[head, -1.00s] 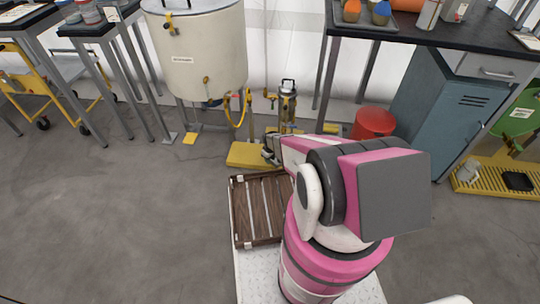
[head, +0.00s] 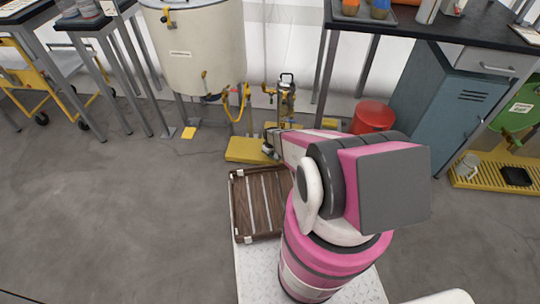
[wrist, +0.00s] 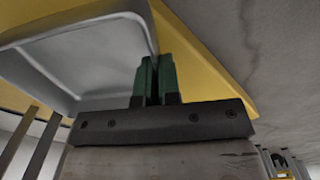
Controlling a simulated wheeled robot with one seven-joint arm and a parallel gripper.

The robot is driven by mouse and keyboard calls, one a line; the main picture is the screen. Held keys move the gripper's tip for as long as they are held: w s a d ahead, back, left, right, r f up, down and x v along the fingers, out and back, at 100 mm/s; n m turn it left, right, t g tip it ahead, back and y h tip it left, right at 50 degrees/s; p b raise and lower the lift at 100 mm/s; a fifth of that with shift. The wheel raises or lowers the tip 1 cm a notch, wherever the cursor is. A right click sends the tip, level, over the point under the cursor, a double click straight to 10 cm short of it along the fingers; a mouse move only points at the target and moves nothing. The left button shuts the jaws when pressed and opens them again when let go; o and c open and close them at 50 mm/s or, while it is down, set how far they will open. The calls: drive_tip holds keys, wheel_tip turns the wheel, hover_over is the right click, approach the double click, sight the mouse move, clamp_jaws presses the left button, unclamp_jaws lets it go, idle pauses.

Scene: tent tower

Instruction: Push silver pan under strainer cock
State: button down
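The silver pan (wrist: 85,60) fills the upper left of the wrist view, on or over a yellow surface (wrist: 205,55). My gripper (wrist: 156,75) has its two green fingers close together, looking shut, at the pan's near right edge; I cannot tell if they touch it. In the head view my gripper (head: 270,146) is low beside the yellow platform (head: 246,150), partly hidden by my arm. The pan is not clearly visible there. A cream tank (head: 198,45) stands behind with a small cock (head: 206,83) low on its front; I cannot tell which cock is the strainer's.
A metal device (head: 286,95) stands behind my gripper, with a yellow hose (head: 240,102) to its left. A red bin (head: 372,115) and blue cabinet (head: 455,105) are at right. A wooden crate (head: 234,215) sits on my base. Floor at left is clear.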

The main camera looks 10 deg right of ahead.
drive_tip(key=shift+s+d, duration=0.1)
drive_tip(key=shift+d, duration=0.5)
drive_tip(key=c, duration=1.2)
unclamp_jaws()
drive_tip(key=shift+c, duration=0.2)
drive_tip(key=shift+r, duration=0.1)
wheel_tip(320, 180, up, 11)
drive_tip(key=shift+f, duration=0.2)
drive_tip(key=shift+r, duration=0.1)
